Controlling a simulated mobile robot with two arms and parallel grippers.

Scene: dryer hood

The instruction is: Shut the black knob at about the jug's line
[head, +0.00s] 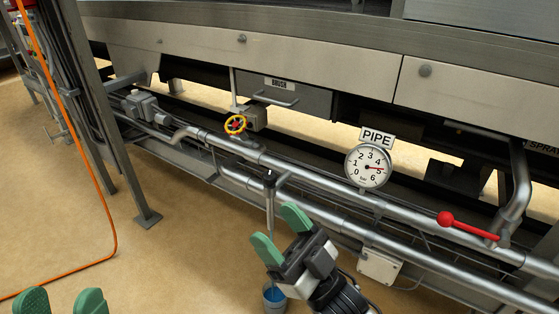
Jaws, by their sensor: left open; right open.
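A small black knob (270,174) sits on a branch of the silver pipe, above a thin vertical spout (270,203). Below the spout, a grey jug (268,304) with something blue in it shows at the bottom edge, partly hidden by my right gripper. Its line and exact level are too small to tell. My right gripper (273,224) is open, with green fingertips below the knob in the picture and apart from it. My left gripper (61,293) is open and empty at the bottom left, far from the knob.
A steel leg (110,140) and an orange hose (82,150) are at left.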

